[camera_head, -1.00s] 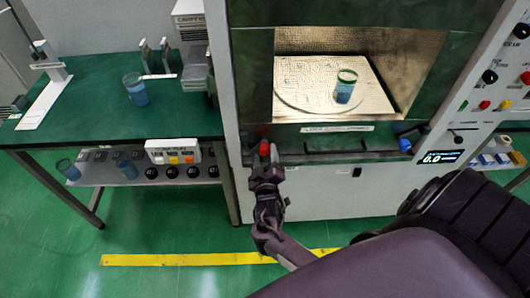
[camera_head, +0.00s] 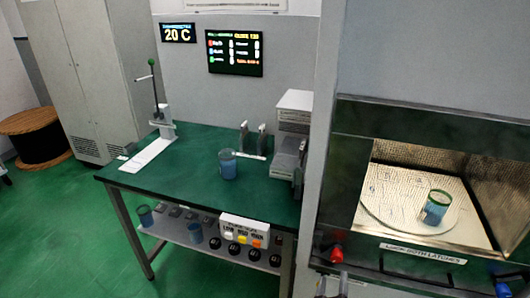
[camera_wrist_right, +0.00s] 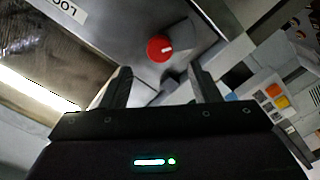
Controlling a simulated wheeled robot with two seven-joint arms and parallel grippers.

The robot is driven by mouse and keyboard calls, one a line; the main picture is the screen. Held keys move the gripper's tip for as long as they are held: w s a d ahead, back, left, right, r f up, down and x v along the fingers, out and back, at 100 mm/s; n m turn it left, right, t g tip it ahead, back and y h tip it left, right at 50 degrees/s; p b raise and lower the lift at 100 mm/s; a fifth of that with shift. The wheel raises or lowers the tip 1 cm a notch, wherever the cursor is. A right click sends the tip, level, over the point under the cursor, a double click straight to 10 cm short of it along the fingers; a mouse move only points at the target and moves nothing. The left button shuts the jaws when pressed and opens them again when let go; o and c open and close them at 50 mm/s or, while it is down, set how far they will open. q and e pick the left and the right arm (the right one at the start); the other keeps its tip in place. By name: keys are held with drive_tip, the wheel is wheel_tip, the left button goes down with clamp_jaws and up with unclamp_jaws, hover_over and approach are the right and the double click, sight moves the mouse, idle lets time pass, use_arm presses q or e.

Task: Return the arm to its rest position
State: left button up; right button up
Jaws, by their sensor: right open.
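My right gripper (camera_head: 333,284) shows only by its fingertips at the bottom edge of the head view, below the red latch knob (camera_head: 337,253) on the microwave front. In the right wrist view the gripper (camera_wrist_right: 160,85) is open and empty, its two fingers apart. The red knob (camera_wrist_right: 160,48) lies ahead of the fingers there, with no finger around it. The rest of my right arm is hidden below the head view's frame. My left gripper is not in view.
The microwave chamber (camera_head: 478,180) is open, with a beaker of blue liquid (camera_head: 436,207) on its round plate. A blue knob (camera_head: 502,289) sits at the front right. Left stands a green table (camera_head: 190,194) with another beaker (camera_head: 228,164) and a lower shelf.

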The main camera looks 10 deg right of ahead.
drive_tip(key=s+a+f+g+y, duration=0.2)
drive_tip(key=s+f, duration=0.2)
drive_tip(key=f, duration=0.5)
drive_tip(key=s+a+f+n+g+y, duration=0.1)
drive_tip(key=s+f+g+y, duration=0.15)
drive_tip(key=f, duration=0.55)
drive_tip(key=s+a+f+g+y, duration=0.25)
drive_tip(key=s+f, duration=0.25)
drive_tip(key=f, duration=0.4)
drive_tip(key=s+f+g+y, duration=0.1)
drive_tip(key=s+f, duration=0.3)
drive_tip(key=s, duration=0.4)
drive_tip(key=s+f+m+g, duration=0.1)
drive_tip(key=s+f+g, duration=0.2)
drive_tip(key=s+f, duration=0.2)
drive_tip(key=s+f+g+y, duration=0.1)
drive_tip(key=s+f+g, duration=0.2)
drive_tip(key=s, duration=0.8)
drive_tip(key=shift+s+f+y, duration=0.3)
drive_tip(key=shift+f, duration=0.5)
